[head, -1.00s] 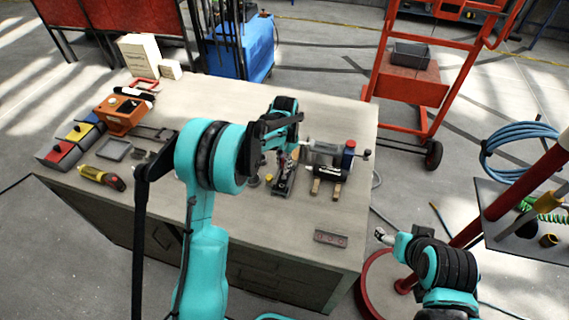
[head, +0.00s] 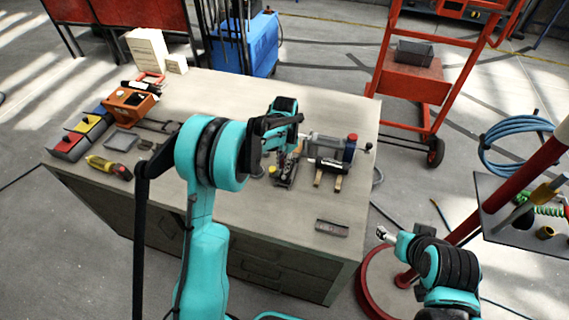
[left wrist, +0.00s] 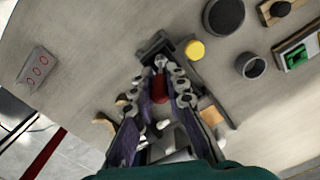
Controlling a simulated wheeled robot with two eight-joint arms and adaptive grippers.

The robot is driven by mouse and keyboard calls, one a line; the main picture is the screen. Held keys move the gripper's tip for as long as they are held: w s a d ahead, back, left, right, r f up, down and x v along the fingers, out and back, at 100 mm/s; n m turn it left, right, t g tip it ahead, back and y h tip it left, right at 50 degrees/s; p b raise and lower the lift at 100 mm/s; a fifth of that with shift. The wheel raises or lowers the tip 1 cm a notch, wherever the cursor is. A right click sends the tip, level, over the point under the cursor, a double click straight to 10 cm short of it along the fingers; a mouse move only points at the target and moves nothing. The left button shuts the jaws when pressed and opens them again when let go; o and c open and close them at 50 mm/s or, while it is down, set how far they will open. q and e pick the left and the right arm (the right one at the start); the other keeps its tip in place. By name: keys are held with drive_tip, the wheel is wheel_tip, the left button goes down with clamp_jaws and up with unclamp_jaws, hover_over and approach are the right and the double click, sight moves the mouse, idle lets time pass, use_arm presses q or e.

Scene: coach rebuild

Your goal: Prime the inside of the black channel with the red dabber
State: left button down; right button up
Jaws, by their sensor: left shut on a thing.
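My left gripper (head: 288,168) reaches down over the bench, beside a dark narrow stand (head: 285,181). In the left wrist view my left gripper (left wrist: 160,82) is shut on the red dabber (left wrist: 160,92), which shows between its fingers over the dark stand (left wrist: 153,47). Just right of the gripper in the head view, a black part that looks like the channel (head: 327,163) lies across two wooden blocks (head: 338,183). The gripper hides most of it in the wrist view. My right gripper (head: 383,234) is off the bench's right side, too small to read.
A yellow cap (left wrist: 194,49) and dark round pots (left wrist: 250,66) are close to the stand. A clear cylinder (head: 324,146) and a red-topped blue piece (head: 351,146) stand behind the channel. A marked plate (head: 331,228) lies near the front edge. The bench's front middle (head: 270,215) is clear.

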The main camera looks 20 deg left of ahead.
use_arm(q)
drive_tip(key=shift+s, duration=0.2)
wheel_tip(320, 180, up, 2)
drive_tip(key=shift+w+p, duration=0.15)
drive_tip(key=shift+p, duration=0.25)
drive_tip(key=shift+r+p, duration=0.3)
drive_tip(key=shift+r, duration=0.25)
drive_tip(key=shift+r+p, duration=1.35)
drive_tip(key=shift+r, duration=1.15)
